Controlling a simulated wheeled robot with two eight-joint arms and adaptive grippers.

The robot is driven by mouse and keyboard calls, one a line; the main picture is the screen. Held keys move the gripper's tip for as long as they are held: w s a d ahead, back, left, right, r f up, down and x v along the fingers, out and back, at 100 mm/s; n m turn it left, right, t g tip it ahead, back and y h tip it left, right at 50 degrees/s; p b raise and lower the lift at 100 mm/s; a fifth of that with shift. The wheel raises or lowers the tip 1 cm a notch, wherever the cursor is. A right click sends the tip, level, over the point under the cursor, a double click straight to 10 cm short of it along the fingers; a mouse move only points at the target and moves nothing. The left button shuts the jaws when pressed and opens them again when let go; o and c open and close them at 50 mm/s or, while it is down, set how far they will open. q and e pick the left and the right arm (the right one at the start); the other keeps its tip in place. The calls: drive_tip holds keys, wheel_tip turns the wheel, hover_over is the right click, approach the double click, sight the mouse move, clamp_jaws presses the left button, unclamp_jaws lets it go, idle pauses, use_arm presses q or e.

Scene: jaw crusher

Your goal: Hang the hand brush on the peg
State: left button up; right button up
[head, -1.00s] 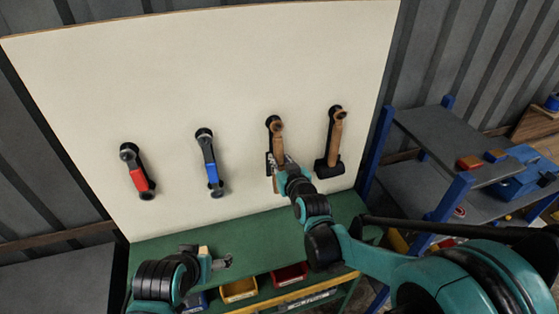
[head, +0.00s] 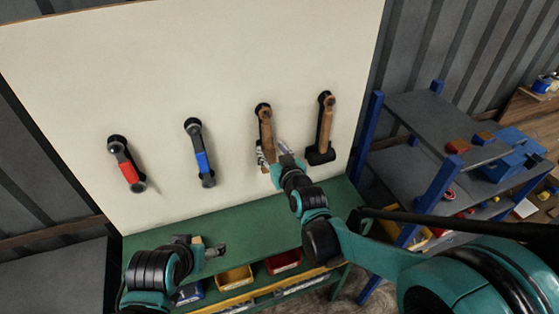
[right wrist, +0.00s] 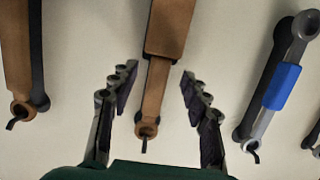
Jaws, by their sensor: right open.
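The hand brush (head: 266,128), with a brown wooden handle, hangs against the pale board, third from the left. In the right wrist view the brush (right wrist: 160,80) shows its ring end over a small hook, the peg (right wrist: 145,146). My right gripper (head: 274,154) is open at the brush's lower part. In the wrist view its fingers (right wrist: 158,98) stand on either side of the brush, with gaps on both sides. The gripper hides the brush's lower end in the head view. My left gripper (head: 214,250) is low over the green bench; its jaw state is unclear.
A red-handled tool (head: 127,165), a blue-banded tool (head: 200,153) and a wooden-handled tool (head: 325,125) hang on the same board (head: 230,60). The green bench (head: 250,232) below has a yellow bin (head: 235,278) and a red bin (head: 284,262). A blue-framed shelf (head: 415,115) stands at right.

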drive_tip(key=v, duration=1)
drive_tip(key=s+d+f+m+g+h+b, duration=0.1)
drive_tip(key=s+d+f+b, duration=0.3)
drive_tip(key=f, duration=0.5)
drive_tip(key=s+d+f+m+g+h+b, duration=0.1)
drive_tip(key=s+d+f+g+h+b, duration=0.1)
drive_tip(key=s+d+f+g+b, duration=0.2)
drive_tip(key=s+d+f+m+g+h+b, duration=0.1)
drive_tip(key=s+d+f+b, duration=0.5)
drive_tip(key=f, duration=0.8)
drive_tip(key=s+g+b, duration=0.1)
drive_tip(key=s+b, duration=0.2)
drive_tip(key=b, duration=0.1)
drive_tip(key=shift+s+d+m+g+h+b, duration=0.25)
drive_tip(key=shift+s+m+g+h+b, duration=0.05)
drive_tip(key=shift+s+h, duration=0.1)
